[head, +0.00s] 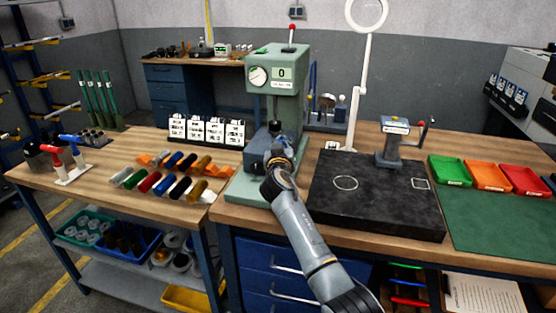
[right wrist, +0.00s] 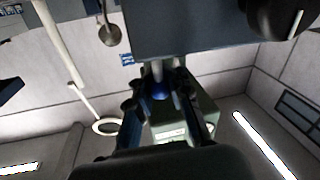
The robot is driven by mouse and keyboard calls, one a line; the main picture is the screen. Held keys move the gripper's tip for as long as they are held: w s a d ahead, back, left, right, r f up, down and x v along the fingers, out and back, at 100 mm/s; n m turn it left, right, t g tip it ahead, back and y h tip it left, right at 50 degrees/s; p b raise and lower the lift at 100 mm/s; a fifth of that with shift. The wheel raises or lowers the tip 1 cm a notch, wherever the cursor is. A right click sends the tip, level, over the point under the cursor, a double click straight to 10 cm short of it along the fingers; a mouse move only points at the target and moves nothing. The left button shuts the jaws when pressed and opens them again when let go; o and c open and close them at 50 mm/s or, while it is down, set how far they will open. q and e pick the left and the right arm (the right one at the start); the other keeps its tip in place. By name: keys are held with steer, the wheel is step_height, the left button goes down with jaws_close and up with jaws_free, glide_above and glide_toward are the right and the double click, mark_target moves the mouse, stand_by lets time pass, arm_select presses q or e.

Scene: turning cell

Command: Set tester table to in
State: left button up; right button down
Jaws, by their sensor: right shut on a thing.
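The tester (head: 272,76) is a pale green bench machine with a round dial, a "0" display and a red-knobbed lever on top. Its green base (head: 243,186) rests on the wooden bench. My right gripper (head: 275,155) is at the front of the tester, low under its head, and hides much of the tester table area. In the right wrist view, the right gripper (right wrist: 162,97) is shut on a small blue part (right wrist: 160,88) between its fingers. The tester's green body (right wrist: 190,112) shows behind. I cannot tell the table's exact position. My left gripper is out of view.
A black plate (head: 380,210) with a small clamp device (head: 395,140) lies right of the tester. Coloured trays (head: 490,176) stand farther right. Numbered white cards (head: 208,130) and coloured cylinders (head: 170,180) are on the left bench. A ring lamp (head: 355,90) rises behind.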

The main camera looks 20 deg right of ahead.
steer(key=shift+w+d+f, duration=0.1)
steer(key=shift+d+f, duration=0.05)
steer(key=shift+d, duration=0.05)
steer(key=c, duration=1.2)
jaws_free()
steer(key=shift+a, duration=0.1)
steer(key=shift+s+a, duration=0.1)
steer(key=shift+s, duration=0.3)
steer(key=v, duration=1.1)
steer(key=shift+s, duration=0.15)
